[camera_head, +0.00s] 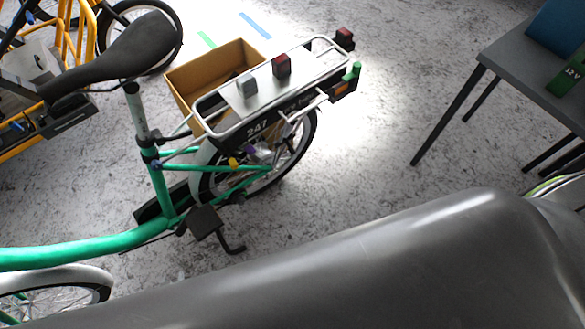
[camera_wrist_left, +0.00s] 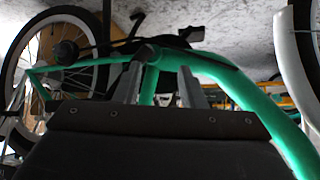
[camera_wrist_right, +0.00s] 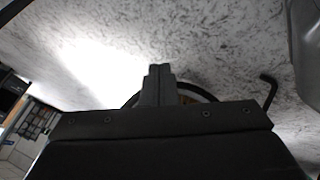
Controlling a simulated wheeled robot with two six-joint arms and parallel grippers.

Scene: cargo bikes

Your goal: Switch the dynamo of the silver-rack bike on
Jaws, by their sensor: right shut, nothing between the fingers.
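The silver-rack bike (camera_head: 112,243) has a green frame, a dark saddle and a silver rear rack (camera_head: 318,78). Small yellow and blue parts show near its rear wheel (camera_head: 305,150); I cannot tell which is the dynamo or how its switch stands. In the left wrist view, my left gripper (camera_wrist_left: 162,88) is open, with the green frame (camera_wrist_left: 215,68) beyond its fingers; I cannot tell if they touch it. In the right wrist view, my right gripper (camera_wrist_right: 158,80) is shut and empty, with part of a wheel behind it. No fingertips show clearly in the head view.
A cardboard box (camera_head: 185,88) sits beside the rack. A yellow-framed bike (camera_head: 78,40) stands at upper left. A dark table (camera_head: 500,58) with a blue box (camera_head: 557,28) is at right. Grey floor between is clear. My dark arm covers the lower front.

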